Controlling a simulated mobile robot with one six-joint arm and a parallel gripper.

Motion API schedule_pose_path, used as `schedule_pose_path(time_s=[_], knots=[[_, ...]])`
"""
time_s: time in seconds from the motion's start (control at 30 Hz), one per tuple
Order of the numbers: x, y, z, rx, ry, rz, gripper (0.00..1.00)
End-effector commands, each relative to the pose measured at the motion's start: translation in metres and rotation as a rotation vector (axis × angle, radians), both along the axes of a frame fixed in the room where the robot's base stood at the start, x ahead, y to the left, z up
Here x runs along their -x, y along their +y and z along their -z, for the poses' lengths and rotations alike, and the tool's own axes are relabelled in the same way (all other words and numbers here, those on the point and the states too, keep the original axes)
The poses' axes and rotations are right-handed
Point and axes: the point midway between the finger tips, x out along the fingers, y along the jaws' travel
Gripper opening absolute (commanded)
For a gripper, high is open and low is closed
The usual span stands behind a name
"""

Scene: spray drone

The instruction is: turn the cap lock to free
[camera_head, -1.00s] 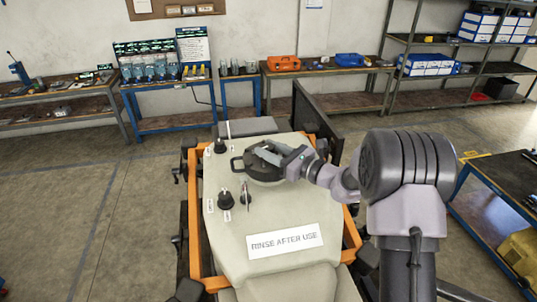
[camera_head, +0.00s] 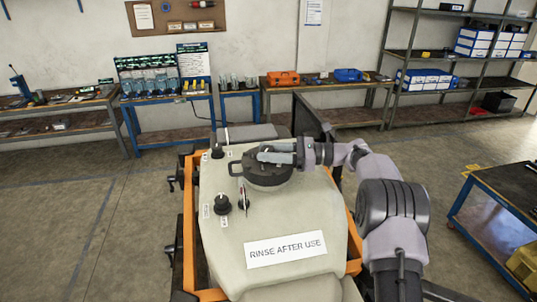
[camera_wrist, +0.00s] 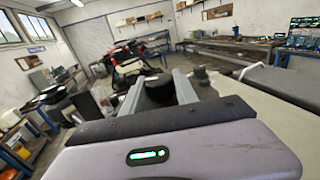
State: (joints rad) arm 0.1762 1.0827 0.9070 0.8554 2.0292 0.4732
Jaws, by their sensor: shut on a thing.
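The spray tank (camera_head: 285,222) is a pale box in an orange frame with a "RINSE AFTER USE" label. A large round black cap (camera_head: 267,178) with a loop handle on its left sits on its top. My gripper (camera_head: 264,153) lies over the cap from the right, its grey fingers shut at the cap's upper part. In the wrist view my two fingers (camera_wrist: 158,90) stand on either side of a dark round part of the cap (camera_wrist: 157,88). I cannot tell the lock's marking or its exact turn.
Two black knobs (camera_head: 222,204) (camera_head: 217,152) and a small red-based lever (camera_head: 243,200) stand on the tank's left side. Benches (camera_head: 168,115) and shelving line the back wall. A dark-topped table (camera_head: 505,205) is at the right. Floor at the left is clear.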

Motion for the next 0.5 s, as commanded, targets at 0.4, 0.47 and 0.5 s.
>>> schedule_pose_path(time_s=[0.4, 0.47, 0.5], knots=[[-0.0001, 0.0001, -0.0007, -0.001, 0.0, -0.009, 0.0], [-0.0001, 0.0002, -0.0007, -0.001, 0.0, -0.009, 0.39], [-0.0001, 0.0002, -0.0008, -0.001, 0.0, -0.009, 0.47]])
